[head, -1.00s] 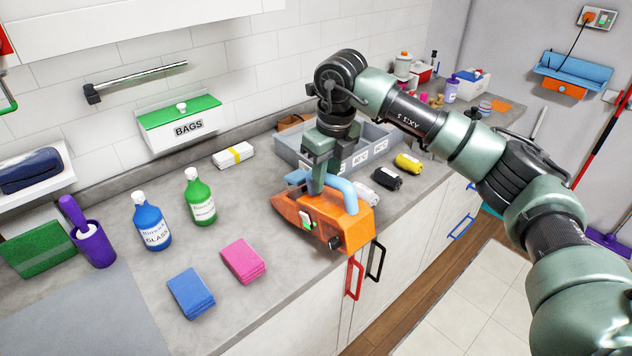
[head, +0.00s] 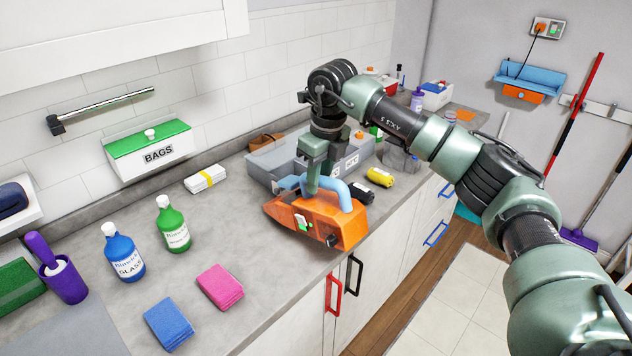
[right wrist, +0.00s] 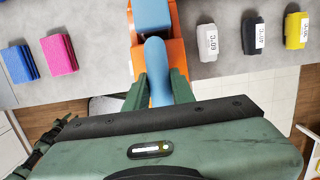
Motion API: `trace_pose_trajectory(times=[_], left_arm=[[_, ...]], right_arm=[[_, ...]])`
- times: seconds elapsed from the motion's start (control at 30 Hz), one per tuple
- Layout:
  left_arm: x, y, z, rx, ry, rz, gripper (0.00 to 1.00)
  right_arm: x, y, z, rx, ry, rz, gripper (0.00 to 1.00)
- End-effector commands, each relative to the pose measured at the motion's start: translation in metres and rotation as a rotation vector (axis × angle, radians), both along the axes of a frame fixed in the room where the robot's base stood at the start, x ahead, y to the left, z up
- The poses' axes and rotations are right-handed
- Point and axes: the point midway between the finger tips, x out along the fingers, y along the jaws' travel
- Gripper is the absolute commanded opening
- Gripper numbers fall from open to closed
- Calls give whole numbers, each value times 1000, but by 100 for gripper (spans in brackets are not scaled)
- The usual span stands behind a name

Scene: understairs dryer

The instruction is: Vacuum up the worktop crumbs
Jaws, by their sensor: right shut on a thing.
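An orange handheld vacuum (head: 305,218) with a blue handle (head: 347,192) is over the front part of the grey worktop (head: 215,260). My right gripper (head: 314,180) is shut on the blue handle from above. In the right wrist view the gripper's fingers (right wrist: 158,92) lie on both sides of the handle. I cannot tell whether the vacuum touches the worktop. A small orange patch (head: 465,115) lies at the worktop's far end; whether it is crumbs is too small to tell.
A grey bin (head: 270,165) is behind the vacuum. Blue (head: 125,258) and green (head: 173,228) bottles, pink cloths (head: 220,287) and blue cloths (head: 168,324) are left. A dark-grey item (head: 400,160) stands further along.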

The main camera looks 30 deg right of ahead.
Motion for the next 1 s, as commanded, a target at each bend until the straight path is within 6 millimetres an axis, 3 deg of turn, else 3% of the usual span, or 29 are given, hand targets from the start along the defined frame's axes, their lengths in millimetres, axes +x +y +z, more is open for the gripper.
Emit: trace_pose_trajectory(times=[0.5,1.0], left_arm=[[0,0,34,0,0,0,36],[0,0,42,0,0,0,36]], right_arm=[[0,1,47,2,-2,0,0],[0,1,59,2,-3,0,0]])
